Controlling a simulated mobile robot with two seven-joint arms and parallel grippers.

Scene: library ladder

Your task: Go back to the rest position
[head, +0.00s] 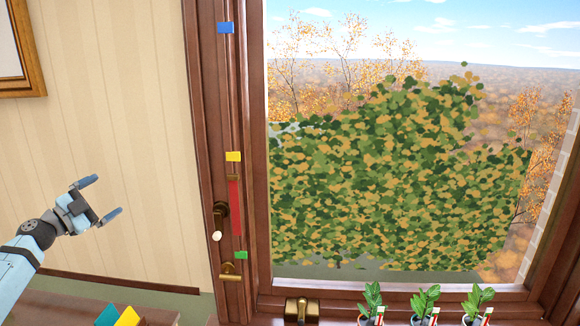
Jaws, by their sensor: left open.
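My left gripper (106,201) is at the left of the head view, in front of the striped wall. Its two fingers are spread apart with nothing between them. It is apart from the wooden window frame (201,110) to its right. My right gripper is not in the head view.
The window frame carries a blue tag (225,28), a yellow tag (233,157), a red strip (235,207), a green tag (241,255) and brass handles (230,272). Potted plants (425,301) and a brass fitting (301,309) line the sill. Books (127,316) stand lower left.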

